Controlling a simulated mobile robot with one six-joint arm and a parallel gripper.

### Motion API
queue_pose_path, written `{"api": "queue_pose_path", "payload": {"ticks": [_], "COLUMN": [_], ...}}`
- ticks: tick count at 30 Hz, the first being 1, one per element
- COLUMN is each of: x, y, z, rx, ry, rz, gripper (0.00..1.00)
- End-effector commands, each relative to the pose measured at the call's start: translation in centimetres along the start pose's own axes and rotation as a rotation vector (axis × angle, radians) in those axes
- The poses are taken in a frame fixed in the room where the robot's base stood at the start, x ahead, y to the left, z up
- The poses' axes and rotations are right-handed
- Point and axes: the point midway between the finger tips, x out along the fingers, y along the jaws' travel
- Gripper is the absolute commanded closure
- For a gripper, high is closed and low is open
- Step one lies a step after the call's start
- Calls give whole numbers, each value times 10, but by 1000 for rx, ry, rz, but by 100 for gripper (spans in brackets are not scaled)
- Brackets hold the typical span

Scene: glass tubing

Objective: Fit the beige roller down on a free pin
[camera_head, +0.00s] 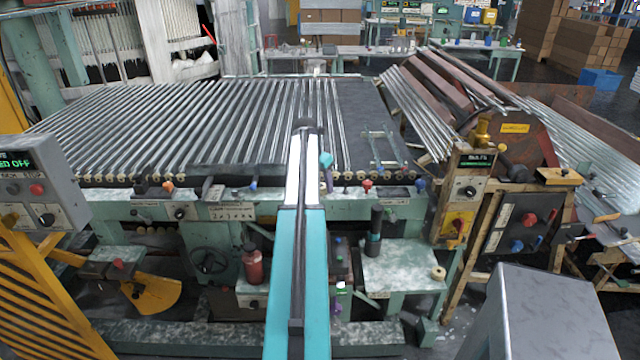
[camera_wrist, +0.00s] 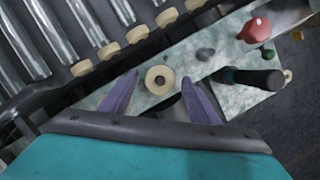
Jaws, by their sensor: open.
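A beige roller (camera_wrist: 160,80) shows end-on in the wrist view, its dark central hole facing me. It lies between the two purple fingers of my gripper (camera_wrist: 160,84), with gaps on both sides. The fingers are open. I cannot tell whether this roller sits on a pin. In the head view my gripper (camera_head: 327,178) is at the machine's front edge, partly hidden by my arm. Several beige rollers (camera_wrist: 137,34) stand in a row along the tube ends. Another beige roller (camera_head: 438,272) rests on the lower pale shelf (camera_head: 395,275). No free pin is clearly visible.
Glass tubes (camera_head: 220,120) fill the bed behind the rollers. A red knob (camera_wrist: 255,30) and a grey knob (camera_wrist: 205,53) stick out near the front ledge. A black cylinder (camera_head: 376,225) stands on the lower shelf. A grey box (camera_head: 545,310) is at front right.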

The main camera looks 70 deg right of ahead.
Motion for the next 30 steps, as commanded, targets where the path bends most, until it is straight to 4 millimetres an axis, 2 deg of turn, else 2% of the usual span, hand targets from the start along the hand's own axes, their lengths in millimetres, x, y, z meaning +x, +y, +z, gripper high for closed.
{"api": "queue_pose_path", "payload": {"ticks": [5,11,30], "x": [-7,-26,-108], "y": [0,0,0], "z": [0,0,0], "rx": [0,-1,0], "ry": [0,-2,-2], "rz": [0,1,1], "gripper": [44,44,44]}}
